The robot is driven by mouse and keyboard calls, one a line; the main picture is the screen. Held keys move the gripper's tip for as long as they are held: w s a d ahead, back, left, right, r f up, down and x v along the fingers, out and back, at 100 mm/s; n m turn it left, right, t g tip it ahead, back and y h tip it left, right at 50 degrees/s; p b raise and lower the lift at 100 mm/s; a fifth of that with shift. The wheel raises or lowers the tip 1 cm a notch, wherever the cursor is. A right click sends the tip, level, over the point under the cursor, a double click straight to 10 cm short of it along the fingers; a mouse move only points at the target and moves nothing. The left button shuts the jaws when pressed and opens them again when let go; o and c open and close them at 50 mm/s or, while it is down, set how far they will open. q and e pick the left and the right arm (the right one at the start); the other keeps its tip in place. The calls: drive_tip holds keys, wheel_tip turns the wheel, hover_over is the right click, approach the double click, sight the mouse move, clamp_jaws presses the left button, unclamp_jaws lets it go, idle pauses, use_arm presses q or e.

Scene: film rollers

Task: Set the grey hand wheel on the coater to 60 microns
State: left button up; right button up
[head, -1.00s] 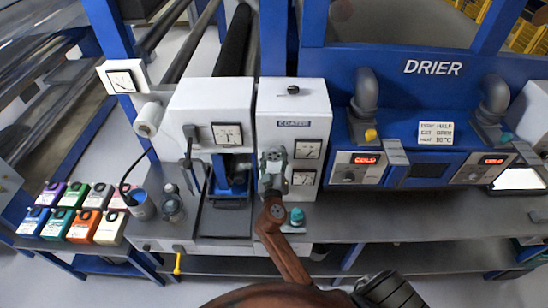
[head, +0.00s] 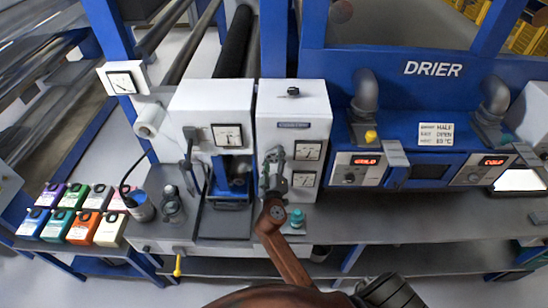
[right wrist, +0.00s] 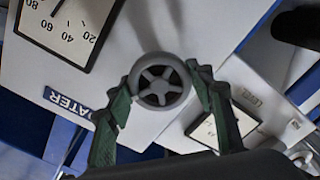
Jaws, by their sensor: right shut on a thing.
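The coater (head: 290,105) is a white box with a blue name plate and two square dials, the upper dial (head: 308,151) and the lower dial (head: 304,179). The grey hand wheel (right wrist: 160,86) is a small five-spoked wheel on the coater's white front; in the head view my gripper largely hides it. My right gripper (head: 273,162) is at the wheel. In the right wrist view its green fingers (right wrist: 160,90) are shut on the wheel's rim from both sides. One dial (right wrist: 70,28) there shows 20 to 80, partly cut off; its reading is unclear. My left gripper is out of view.
The drier (head: 420,125) stands to the right with hot-duct pipes and displays. Left of the coater is another white unit (head: 212,105) with a dial. Colored boxes (head: 83,225) and a teal-topped knob (head: 297,217) are on the bench.

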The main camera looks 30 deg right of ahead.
drive_tip(key=o, duration=1.2)
drive_tip(key=shift+c, duration=0.2)
drive_tip(key=r, duration=0.9)
drive_tip(key=shift+s+d+r, duration=0.1)
drive_tip(key=shift+s+r, duration=0.1)
drive_tip(key=shift+r, duration=0.15)
drive_tip(key=shift+w+r, duration=0.1)
drive_tip(key=shift+w, duration=0.15)
drive_tip(key=shift+s, duration=0.1)
